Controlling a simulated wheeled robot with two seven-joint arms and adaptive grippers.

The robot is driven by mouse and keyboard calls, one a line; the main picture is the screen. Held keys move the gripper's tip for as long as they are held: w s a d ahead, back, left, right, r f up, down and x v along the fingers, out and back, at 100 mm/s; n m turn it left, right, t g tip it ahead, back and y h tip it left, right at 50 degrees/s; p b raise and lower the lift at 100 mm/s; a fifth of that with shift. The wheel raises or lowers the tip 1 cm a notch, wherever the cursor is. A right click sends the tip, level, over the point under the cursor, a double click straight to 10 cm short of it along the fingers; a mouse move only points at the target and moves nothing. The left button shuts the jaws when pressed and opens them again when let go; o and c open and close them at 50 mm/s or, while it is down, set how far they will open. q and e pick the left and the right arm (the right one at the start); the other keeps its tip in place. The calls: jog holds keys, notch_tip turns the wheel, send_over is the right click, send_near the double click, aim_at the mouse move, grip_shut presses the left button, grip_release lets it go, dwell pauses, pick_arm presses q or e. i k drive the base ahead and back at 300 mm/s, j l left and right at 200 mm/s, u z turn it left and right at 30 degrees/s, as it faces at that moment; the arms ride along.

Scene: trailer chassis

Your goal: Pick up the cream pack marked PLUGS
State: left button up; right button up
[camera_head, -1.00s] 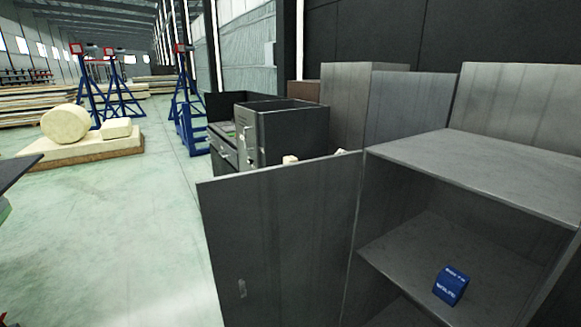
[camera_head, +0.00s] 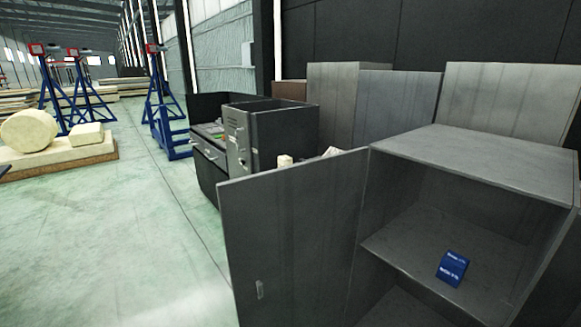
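No cream pack marked PLUGS can be made out in the head view. A small blue pack (camera_head: 453,268) with white lettering, too small to read surely, sits on the shelf (camera_head: 405,245) inside an open grey metal cabinet (camera_head: 480,160) at the right. Small cream-coloured things (camera_head: 285,161) show partly behind the cabinet's open door, near a dark open-topped box; what they are cannot be told. Neither of my grippers is in view.
The cabinet's open door (camera_head: 290,240) stands out into the room. Behind it are a dark drawer unit (camera_head: 208,155) and a dark box (camera_head: 280,130). Blue stands (camera_head: 165,120) and a pallet (camera_head: 60,160) with cream blocks are at the left. The pale green floor (camera_head: 110,240) is clear.

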aim_at(284, 161)
jog(key=j+z, duration=0.3)
jog(key=j, duration=0.4)
jog(key=k+j+z, duration=0.1)
jog(key=j+z, duration=0.25)
jog(key=j, duration=0.35)
jog(key=j+z, duration=0.45)
jog(key=j, duration=0.7)
jog(key=i+j+z, duration=0.15)
jog(key=j, duration=0.2)
jog(key=i+j+z, duration=0.15)
jog(key=j, duration=0.2)
jog(key=j+z, duration=0.15)
jog(key=j, duration=0.2)
